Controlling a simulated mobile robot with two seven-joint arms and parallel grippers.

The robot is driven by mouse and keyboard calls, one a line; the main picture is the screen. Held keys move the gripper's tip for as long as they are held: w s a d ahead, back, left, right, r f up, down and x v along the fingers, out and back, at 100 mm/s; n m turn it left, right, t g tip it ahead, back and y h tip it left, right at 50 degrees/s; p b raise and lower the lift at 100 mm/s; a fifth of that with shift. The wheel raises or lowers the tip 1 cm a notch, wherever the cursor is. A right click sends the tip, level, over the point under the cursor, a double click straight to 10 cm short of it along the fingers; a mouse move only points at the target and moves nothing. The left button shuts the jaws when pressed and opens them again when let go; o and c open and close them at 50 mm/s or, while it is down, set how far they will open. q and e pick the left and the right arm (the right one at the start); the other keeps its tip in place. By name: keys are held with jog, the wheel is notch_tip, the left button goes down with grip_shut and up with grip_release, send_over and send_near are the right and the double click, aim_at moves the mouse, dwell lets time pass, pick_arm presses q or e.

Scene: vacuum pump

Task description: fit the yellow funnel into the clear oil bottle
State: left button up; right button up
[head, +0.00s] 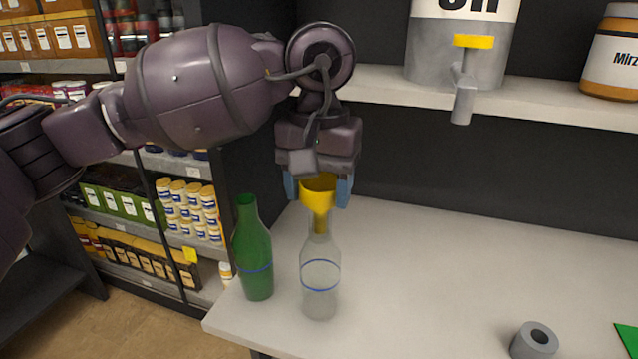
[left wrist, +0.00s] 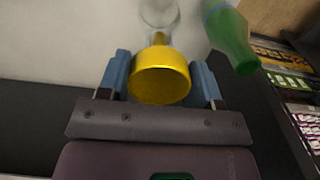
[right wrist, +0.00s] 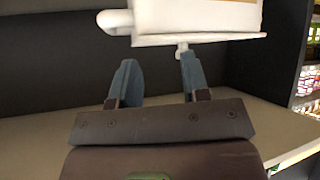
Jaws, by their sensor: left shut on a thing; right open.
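The yellow funnel (head: 318,188) is held upright between the blue fingers of my left gripper (head: 318,196); the left wrist view also shows the funnel (left wrist: 160,78) pinched between both fingers. The clear oil bottle (head: 320,278), with a blue ring, stands upright on the table directly below. The funnel's spout overlaps the bottle's neck in the head view; I cannot tell how deep it sits inside. The bottle (left wrist: 158,12) is partly cut off in the left wrist view. My right gripper (right wrist: 156,80) is open and empty, away from the bottle and outside the head view.
A green bottle (head: 254,250) stands close to the left of the clear bottle, near the table's edge. A grey ring-shaped part (head: 535,340) lies at front right. A shelf above holds an oil container with a yellow-handled tap (head: 466,75). The table's middle is clear.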

pick_arm(q)
jog(key=shift+f, duration=0.2)
pick_arm(e)
jog(key=shift+w, duration=0.2)
pick_arm(q)
jog(key=shift+f, duration=0.2)
pick_arm(e)
jog(key=shift+s+f, duration=0.1)
jog(key=shift+f, duration=0.15)
pick_arm(q)
jog(key=shift+f+b, duration=0.15)
jog(key=shift+b, duration=0.15)
jog(key=o, duration=1)
pick_arm(e)
jog(key=shift+s+f, duration=0.2)
jog(key=shift+s, duration=0.05)
jog(key=shift+w, duration=0.15)
pick_arm(q)
notch_tip(320, 180, up, 3)
notch_tip(320, 180, up, 8)
jog(key=shift+f, duration=0.1)
pick_arm(e)
jog(key=shift+w+r, duration=0.3)
jog(key=shift+r, duration=0.2)
jog(key=shift+w+r, duration=0.3)
jog(key=shift+r, duration=0.2)
